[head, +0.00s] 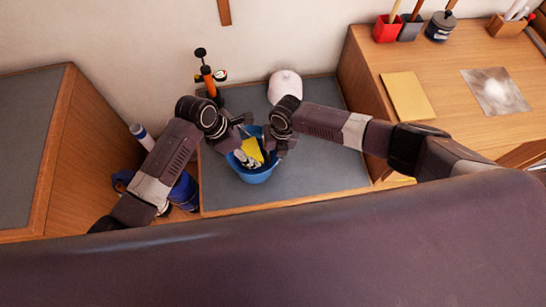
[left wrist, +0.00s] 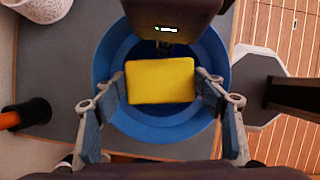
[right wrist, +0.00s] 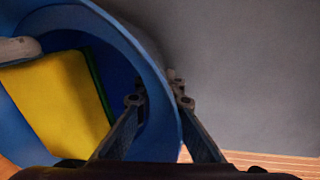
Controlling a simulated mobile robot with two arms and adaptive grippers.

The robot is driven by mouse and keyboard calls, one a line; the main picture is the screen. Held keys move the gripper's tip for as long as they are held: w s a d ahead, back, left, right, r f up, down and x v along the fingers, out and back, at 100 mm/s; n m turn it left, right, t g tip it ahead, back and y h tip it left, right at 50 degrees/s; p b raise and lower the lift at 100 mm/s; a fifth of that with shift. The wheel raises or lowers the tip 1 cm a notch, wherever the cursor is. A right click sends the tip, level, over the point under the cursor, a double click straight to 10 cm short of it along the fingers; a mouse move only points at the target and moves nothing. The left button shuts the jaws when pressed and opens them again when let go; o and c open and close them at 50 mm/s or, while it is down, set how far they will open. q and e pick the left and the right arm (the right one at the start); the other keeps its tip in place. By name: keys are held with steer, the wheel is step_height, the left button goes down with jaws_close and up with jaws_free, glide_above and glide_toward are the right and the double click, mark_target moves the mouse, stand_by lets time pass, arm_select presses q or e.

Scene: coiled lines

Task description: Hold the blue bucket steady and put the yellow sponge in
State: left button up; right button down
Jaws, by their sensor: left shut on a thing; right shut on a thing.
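The blue bucket (head: 258,177) stands upright on the grey surface, and it also shows in the left wrist view (left wrist: 165,134) and the right wrist view (right wrist: 150,50). The yellow sponge (head: 253,149) is over the bucket's opening, within its rim. My left gripper (left wrist: 160,82) is shut on the sponge, one finger on each side. The right wrist view shows the sponge's dark green edge (right wrist: 97,85). My right gripper (right wrist: 160,100) is shut on the bucket's wall, one finger inside and one outside. I cannot tell how deep the sponge sits.
An orange and black tool (head: 208,82) and a pale round object (head: 285,86) stand behind the bucket. A wooden desk (head: 440,75) with cups is at right, a grey-topped cabinet (head: 35,130) at left. Grey surface right of the bucket (head: 325,170) is clear.

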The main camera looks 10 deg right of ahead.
arm_select(q)
steer(key=o, duration=1.2)
steer(key=v, duration=1.2)
arm_select(e)
steer(key=c, duration=2)
jaws_free()
steer(key=shift+o, duration=0.2)
